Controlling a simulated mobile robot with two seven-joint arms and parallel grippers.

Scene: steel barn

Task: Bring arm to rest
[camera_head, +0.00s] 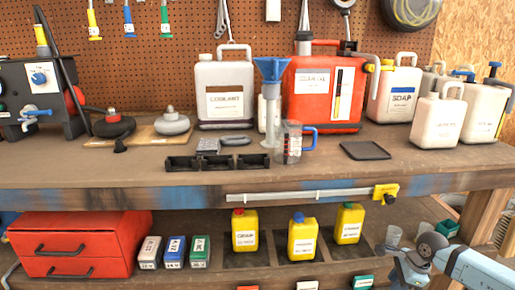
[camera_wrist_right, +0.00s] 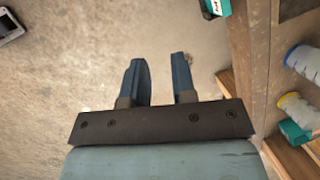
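My right gripper (camera_wrist_right: 160,62) shows in the right wrist view with two blue fingers apart and nothing between them. It hangs over bare floor, to the left of a wooden bench part. In the head view my right arm (camera_head: 432,258) comes in at the lower right, in front of the bench's lower shelf; its fingers cannot be made out there. My left arm and gripper are not in view.
The workbench (camera_head: 110,203) holds a red can (camera_head: 322,103), white jugs, a blue funnel (camera_head: 271,70) and a measuring jug (camera_head: 292,145). The lower shelf holds a red drawer box (camera_head: 85,243) and yellow bottles (camera_head: 302,240). The concrete floor (camera_wrist_right: 60,90) below my right gripper is mostly clear.

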